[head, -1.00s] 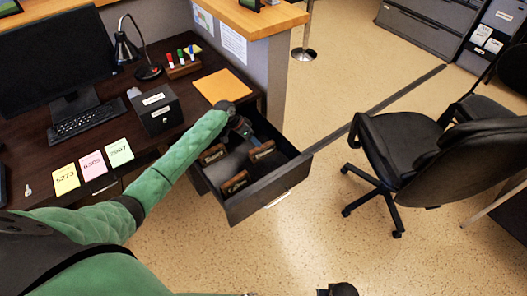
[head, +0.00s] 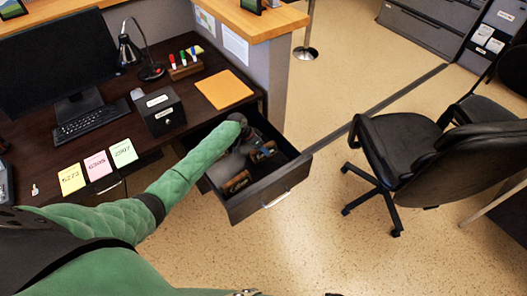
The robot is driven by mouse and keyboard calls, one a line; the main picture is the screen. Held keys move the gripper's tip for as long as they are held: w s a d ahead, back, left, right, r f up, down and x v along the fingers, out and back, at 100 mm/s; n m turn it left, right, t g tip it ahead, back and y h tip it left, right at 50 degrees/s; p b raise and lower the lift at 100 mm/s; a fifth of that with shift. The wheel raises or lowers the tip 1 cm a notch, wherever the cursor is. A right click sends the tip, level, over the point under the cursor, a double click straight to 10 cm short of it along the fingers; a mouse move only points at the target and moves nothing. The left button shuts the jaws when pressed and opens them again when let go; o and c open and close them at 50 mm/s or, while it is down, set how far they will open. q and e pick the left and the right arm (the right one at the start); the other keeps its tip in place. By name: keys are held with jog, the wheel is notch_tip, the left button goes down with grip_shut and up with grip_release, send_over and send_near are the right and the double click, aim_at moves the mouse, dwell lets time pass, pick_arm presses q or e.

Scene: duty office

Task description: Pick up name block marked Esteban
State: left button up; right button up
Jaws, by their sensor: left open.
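Wooden name blocks lie in the open dark drawer (head: 285,184). One block (head: 236,182) is near the drawer's front left. Another block (head: 263,152) is farther back, to the right. The lettering on them is too small to read, so I cannot tell which is marked Esteban. My left gripper (head: 253,151) is open inside the drawer, close beside the back right block. The arm and wrist cover the left part of the drawer and may hide a third block. I cannot tell whether the fingers touch the block. My right gripper does not show.
The desk holds a black box (head: 159,110), an orange envelope (head: 223,90), a lamp (head: 130,46), a marker stand (head: 185,68), a keyboard (head: 89,125) and sticky notes (head: 97,164). A black office chair (head: 410,160) stands right of the drawer, with clear floor between.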

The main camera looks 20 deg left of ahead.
pick_arm(q)
jog(key=shift+c, duration=0.2)
jog(key=c, duration=1.1)
